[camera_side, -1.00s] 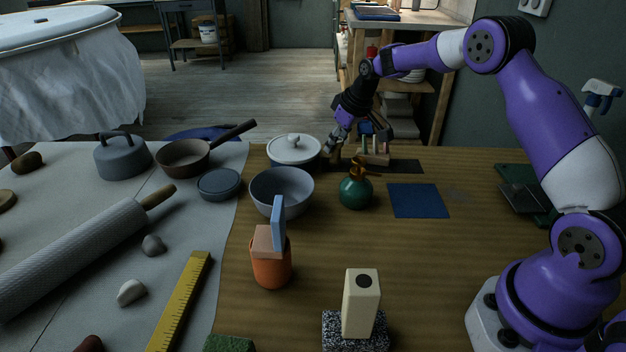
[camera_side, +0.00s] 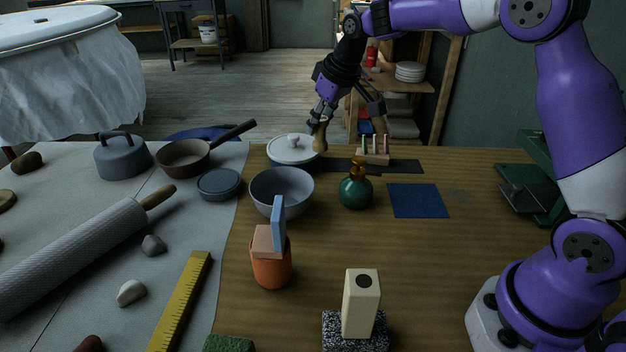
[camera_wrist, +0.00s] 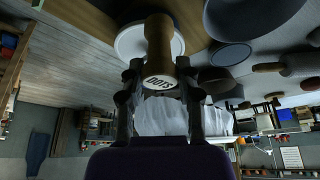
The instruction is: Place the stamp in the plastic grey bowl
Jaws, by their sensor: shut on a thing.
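My gripper (camera_side: 327,115) is shut on the stamp (camera_side: 320,136), a small tan wooden piece, and holds it above the back of the table. The stamp hangs roughly upright, just right of the lidded white pot. In the wrist view the stamp (camera_wrist: 159,52) sits between both fingers of my gripper (camera_wrist: 160,86), and its near end reads "DOTS". The grey bowl (camera_side: 268,193) stands on the table, in front of the pot and left of the green bottle; it looks empty as far as its inside shows. The bowl's edge also shows at the top of the wrist view (camera_wrist: 250,22).
The lidded white pot (camera_side: 290,150) is beside the stamp. A green bottle (camera_side: 355,192) stands right of the bowl. An orange cup (camera_side: 271,268) with blocks is in front. A small lidded dish (camera_side: 219,184) is on the left.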

